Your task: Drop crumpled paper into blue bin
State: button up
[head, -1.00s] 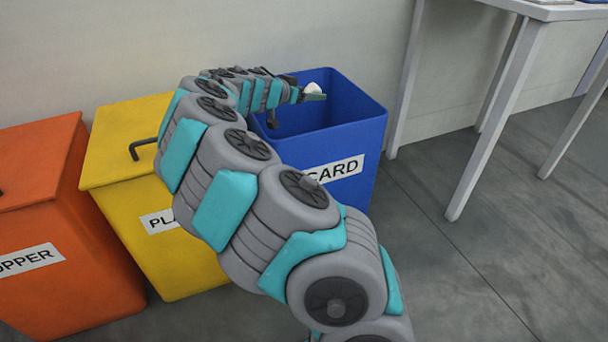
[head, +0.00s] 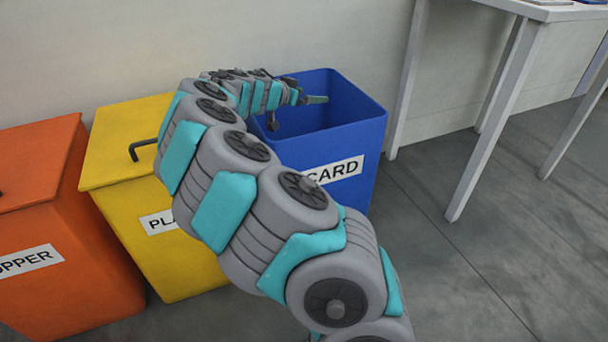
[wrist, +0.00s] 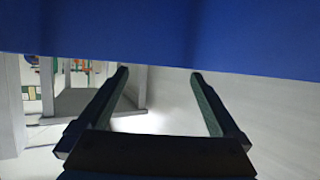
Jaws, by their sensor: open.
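The blue bin (head: 361,136) stands open-topped against the wall, with a white label ending in "CARD", partly covered by my arm. My gripper (head: 318,99) is over the bin's opening, near its left and back part. In the wrist view my gripper (wrist: 158,75) has its two fingers wide apart with nothing between them. A blue surface (wrist: 160,35), which looks like the bin's wall, fills the top of that view. The crumpled paper is not visible in either current view; the bin's floor is hidden.
A yellow bin (head: 118,155) with a dark handle and an orange bin (head: 60,230) stand left of the blue one, both lidded. A white table (head: 535,12) stands on the right. Grey floor (head: 450,280) is clear at the lower right.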

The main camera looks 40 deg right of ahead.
jog(key=s+a+r, duration=0.2)
jog(key=s+a, duration=0.2)
jog(key=s, duration=0.3)
jog(key=s+a+r, duration=0.2)
jog(key=s+a, duration=0.2)
jog(key=s, duration=0.3)
jog(key=shift+r+p, duration=0.25)
jog(key=shift+p, duration=0.05)
dwell(0.3)
